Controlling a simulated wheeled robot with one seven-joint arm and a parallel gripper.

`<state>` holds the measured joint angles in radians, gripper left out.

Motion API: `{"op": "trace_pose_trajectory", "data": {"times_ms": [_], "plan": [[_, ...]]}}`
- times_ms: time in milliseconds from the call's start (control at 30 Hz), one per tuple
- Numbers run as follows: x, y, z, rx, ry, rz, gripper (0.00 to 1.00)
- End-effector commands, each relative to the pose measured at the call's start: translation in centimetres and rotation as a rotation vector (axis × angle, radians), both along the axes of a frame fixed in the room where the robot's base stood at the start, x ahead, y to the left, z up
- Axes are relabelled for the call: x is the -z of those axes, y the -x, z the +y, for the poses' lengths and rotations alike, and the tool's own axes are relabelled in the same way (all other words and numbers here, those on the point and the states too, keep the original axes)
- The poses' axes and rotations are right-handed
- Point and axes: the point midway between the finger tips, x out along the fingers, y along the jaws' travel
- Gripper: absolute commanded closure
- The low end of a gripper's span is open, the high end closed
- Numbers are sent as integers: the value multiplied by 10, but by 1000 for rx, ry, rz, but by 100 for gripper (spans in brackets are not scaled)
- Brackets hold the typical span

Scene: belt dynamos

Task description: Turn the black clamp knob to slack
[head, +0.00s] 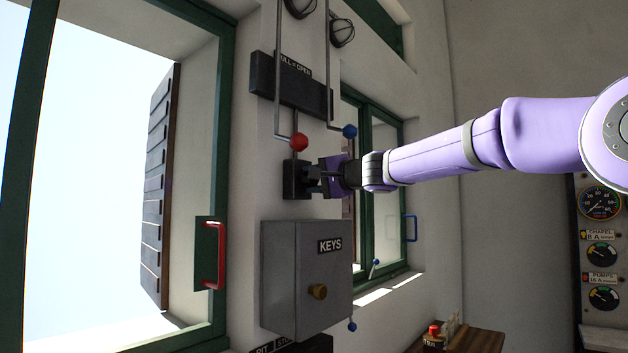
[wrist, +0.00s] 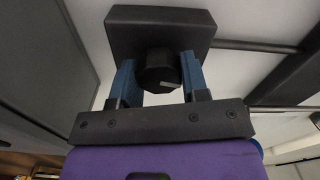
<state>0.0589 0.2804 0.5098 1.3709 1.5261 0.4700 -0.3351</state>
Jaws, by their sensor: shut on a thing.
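The black clamp knob (wrist: 160,70) sits on a dark square block in the wrist view, with a light pointer line on its face slanting toward the lower right. The block (head: 291,180) is fixed to the wall below the red and blue balls in the head view. My gripper (wrist: 158,82) has one blue finger on each side of the knob and is shut on it. In the head view my gripper (head: 316,180) reaches the block from the right, and the knob is hard to make out there between the fingers.
A red ball (head: 299,142) and a blue ball (head: 349,131) on rods hang just above my gripper. A grey KEYS box (head: 300,280) juts out below it. Green-framed windows stand on both sides, the left with a red handle (head: 213,255).

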Motion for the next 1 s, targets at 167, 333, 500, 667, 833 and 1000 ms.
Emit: {"op": "trace_pose_trajectory", "data": {"times_ms": [167,333,500,667,833,1000], "plan": [[1,0,0,0,68,-84,82],[1,0,0,1,112,-141,82],[1,0,0,0,135,-170,82],[1,0,0,0,143,-180,82],[1,0,0,0,145,-180,82],[1,0,0,0,145,-180,56]]}}
